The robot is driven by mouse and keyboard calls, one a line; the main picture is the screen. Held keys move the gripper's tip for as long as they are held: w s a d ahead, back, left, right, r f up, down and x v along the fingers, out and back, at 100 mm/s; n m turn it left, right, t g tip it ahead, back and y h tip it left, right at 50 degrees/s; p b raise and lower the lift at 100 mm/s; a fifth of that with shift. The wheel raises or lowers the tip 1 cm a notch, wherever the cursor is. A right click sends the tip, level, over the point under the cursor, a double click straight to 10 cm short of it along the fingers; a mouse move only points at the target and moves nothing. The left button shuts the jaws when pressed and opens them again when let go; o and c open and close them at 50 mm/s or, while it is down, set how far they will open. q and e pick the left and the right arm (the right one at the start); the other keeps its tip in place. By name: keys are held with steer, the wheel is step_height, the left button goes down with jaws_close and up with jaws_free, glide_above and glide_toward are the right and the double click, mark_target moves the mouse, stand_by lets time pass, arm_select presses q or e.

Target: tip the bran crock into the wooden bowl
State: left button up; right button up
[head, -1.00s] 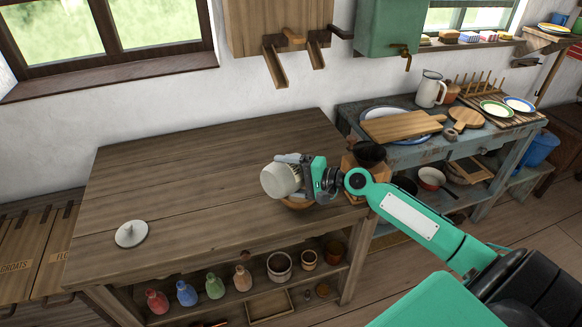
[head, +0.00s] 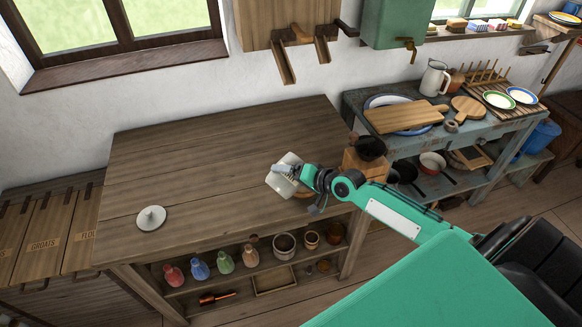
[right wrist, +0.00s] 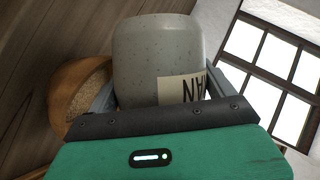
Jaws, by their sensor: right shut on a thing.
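The bran crock (head: 283,177) is a pale grey, speckled pot. It is tilted over the right part of the wooden table (head: 200,165). My right gripper (head: 300,178) is shut on it. In the right wrist view the crock (right wrist: 157,58) sits between the fingers, its label (right wrist: 181,90) partly showing "AN". The wooden bowl (right wrist: 62,85) is beside and beyond it there, with brown grainy matter (right wrist: 88,98) inside. In the head view the bowl (head: 304,194) is mostly hidden by the crock and gripper. The crock's mouth is not clearly seen. My left gripper is not in view.
A white knobbed lid (head: 151,218) lies on the table's left part. A wooden box with a dark top (head: 366,158) stands close to the gripper. Bottles and pots fill the shelf below. The table's middle is clear.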

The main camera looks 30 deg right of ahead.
mark_target(295, 158)
step_height(295, 158, up, 4)
steer(key=n+h+p, duration=0.1)
steer(key=p, duration=0.2)
steer(key=n+h+p, duration=0.1)
steer(key=n+p, duration=0.1)
steer(key=p, duration=0.1)
steer(key=n+h+p, duration=0.1)
steer(key=h+p, duration=0.1)
steer(key=p, duration=0.2)
steer(key=shift+w+d+f+t, duration=0.15)
steer(key=shift+f+t, duration=0.1)
steer(key=shift+t, duration=0.15)
steer(key=shift+d+f+n+h, duration=0.4)
steer(key=shift+f+n+h, duration=0.25)
steer(key=shift+n, duration=0.45)
steer(key=shift+w+d+f+n+t+h+b, duration=0.15)
steer(key=shift+d+n+t+h+b, duration=0.25)
steer(key=shift+n+h, duration=0.2)
step_height(295, 158, up, 6)
steer(key=p, duration=0.6)
